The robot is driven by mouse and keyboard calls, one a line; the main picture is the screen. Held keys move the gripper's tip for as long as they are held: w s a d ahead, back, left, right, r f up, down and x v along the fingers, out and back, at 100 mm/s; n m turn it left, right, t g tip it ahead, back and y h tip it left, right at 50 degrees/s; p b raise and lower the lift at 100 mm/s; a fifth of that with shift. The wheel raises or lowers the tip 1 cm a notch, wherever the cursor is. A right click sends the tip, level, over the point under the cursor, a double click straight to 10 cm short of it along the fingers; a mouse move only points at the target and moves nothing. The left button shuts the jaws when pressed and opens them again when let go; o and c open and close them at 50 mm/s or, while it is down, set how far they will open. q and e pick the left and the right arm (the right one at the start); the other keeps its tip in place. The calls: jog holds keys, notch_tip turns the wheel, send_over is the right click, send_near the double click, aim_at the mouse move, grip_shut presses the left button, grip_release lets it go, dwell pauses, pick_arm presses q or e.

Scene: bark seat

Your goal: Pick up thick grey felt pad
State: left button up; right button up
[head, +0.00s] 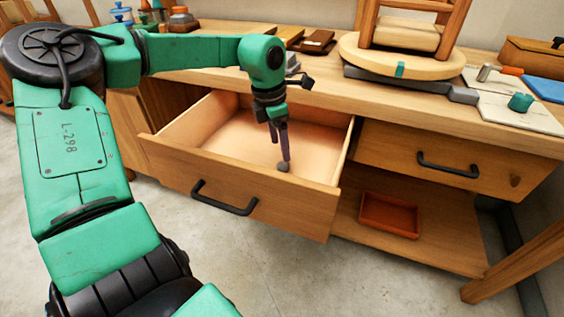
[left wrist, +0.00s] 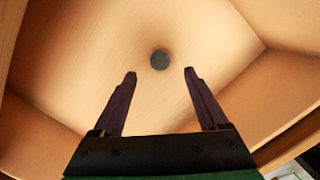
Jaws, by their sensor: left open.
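The grey felt pad (left wrist: 160,60) is a small dark round disc lying on the bare floor of the open drawer. In the head view the pad (head: 283,167) shows just below my left gripper's fingertips. My left gripper (head: 284,150) reaches down into the drawer (head: 222,172). In the left wrist view my left gripper (left wrist: 160,77) is open, with the pad ahead between its two fingers and nothing held. I cannot tell whether the fingertips touch the drawer floor. My right gripper is in neither view.
The drawer's front and side walls surround the gripper. A shut drawer (head: 451,160) is to the right, and an orange tray (head: 389,215) sits on the lower shelf. A stool (head: 402,58) stands on the bench top (head: 338,92) behind. The drawer floor around the pad is clear.

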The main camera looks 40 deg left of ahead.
aim_at(283, 165)
pick_arm(q)
notch_tip(283, 165, down, 6)
jog(key=shift+w+d+r+b, duration=0.1)
jog(key=shift+w+r+b, duration=0.05)
jog(key=shift+b, duration=0.35)
jog(key=shift+w+f, duration=0.15)
jog(key=shift+f, duration=0.2)
jog(key=shift+r, duration=0.1)
grip_shut()
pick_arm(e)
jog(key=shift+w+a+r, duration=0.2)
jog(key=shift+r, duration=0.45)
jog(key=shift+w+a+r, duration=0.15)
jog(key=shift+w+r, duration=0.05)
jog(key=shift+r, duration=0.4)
